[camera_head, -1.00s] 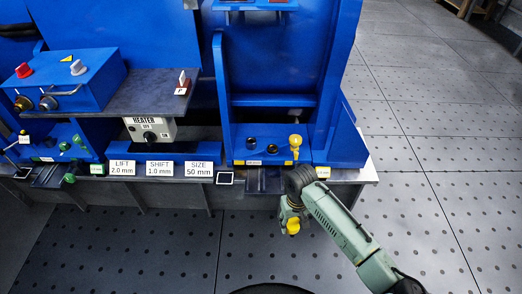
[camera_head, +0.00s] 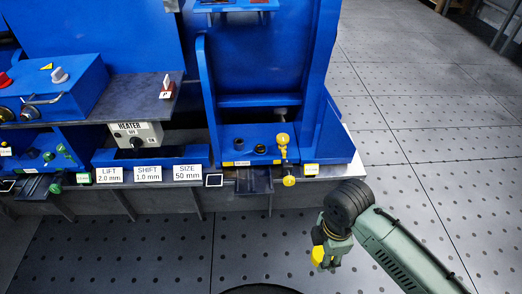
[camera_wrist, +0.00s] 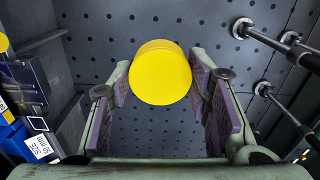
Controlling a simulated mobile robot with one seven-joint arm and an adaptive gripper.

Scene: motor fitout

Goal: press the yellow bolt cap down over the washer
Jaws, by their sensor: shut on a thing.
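My gripper (camera_head: 326,252) is low over the dark floor, in front of and right of the blue bench fixture. It is shut on the yellow bolt cap (camera_head: 318,257). In the wrist view the cap (camera_wrist: 160,75) is a plain round yellow piece between the purple-padded fingers (camera_wrist: 164,100), with floor behind it. The cap is well apart from the fixture (camera_head: 222,134). I cannot make out the washer for certain. Two small dark round parts (camera_head: 239,144) (camera_head: 260,149) sit on the fixture's ledge.
A yellow knob (camera_head: 282,140) stands on the fixture's right, with another yellow knob (camera_head: 289,181) at the front edge below it. A heater box (camera_head: 136,134) and white labels (camera_head: 148,174) are to the left. The perforated floor (camera_head: 420,150) on the right is clear.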

